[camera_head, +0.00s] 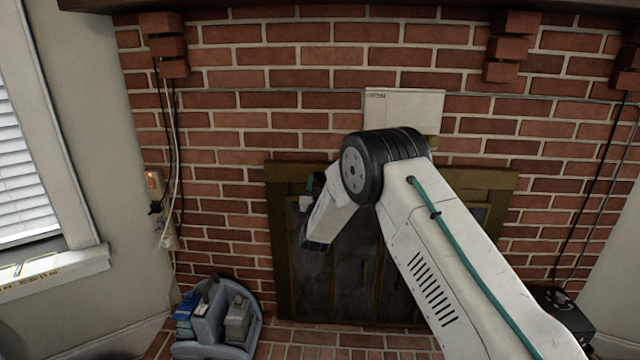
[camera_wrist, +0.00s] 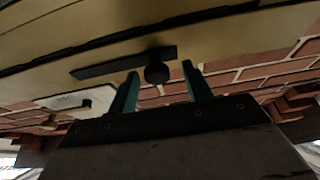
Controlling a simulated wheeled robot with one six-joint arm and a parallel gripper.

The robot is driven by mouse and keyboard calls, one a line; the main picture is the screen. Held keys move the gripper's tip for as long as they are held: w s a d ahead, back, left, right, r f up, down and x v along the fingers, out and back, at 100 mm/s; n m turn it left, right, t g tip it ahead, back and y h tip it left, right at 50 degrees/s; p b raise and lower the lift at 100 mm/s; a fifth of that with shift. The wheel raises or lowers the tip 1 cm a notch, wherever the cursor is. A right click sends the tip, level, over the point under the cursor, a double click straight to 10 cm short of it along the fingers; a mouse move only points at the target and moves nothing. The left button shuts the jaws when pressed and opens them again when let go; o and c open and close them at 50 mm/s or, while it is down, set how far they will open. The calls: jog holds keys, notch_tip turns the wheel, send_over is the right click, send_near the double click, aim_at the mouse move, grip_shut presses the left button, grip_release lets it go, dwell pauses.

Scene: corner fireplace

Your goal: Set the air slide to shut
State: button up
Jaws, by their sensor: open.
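The air slide shows in the wrist view as a round black knob (camera_wrist: 157,74) on a dark slot strip (camera_wrist: 110,66) set in the brass-coloured fireplace frame (camera_wrist: 225,32). The knob sits near the strip's right end in that picture. My gripper (camera_wrist: 160,70) is open, its two teal fingers pointing at the knob, one on each side in the picture. I cannot tell whether they touch it or stop short. In the head view the fireplace frame (camera_head: 280,235) is partly covered by my arm, and the knob is hidden there.
A white plate (camera_head: 405,104) with small lettering is on the brick wall above the fireplace. A blue caddy (camera_head: 215,325) stands on the floor at lower left. A black box (camera_head: 562,305) is at lower right. Cables hang on both sides.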

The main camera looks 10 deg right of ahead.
jog(key=v, duration=0.7)
jog(key=shift+s, duration=0.15)
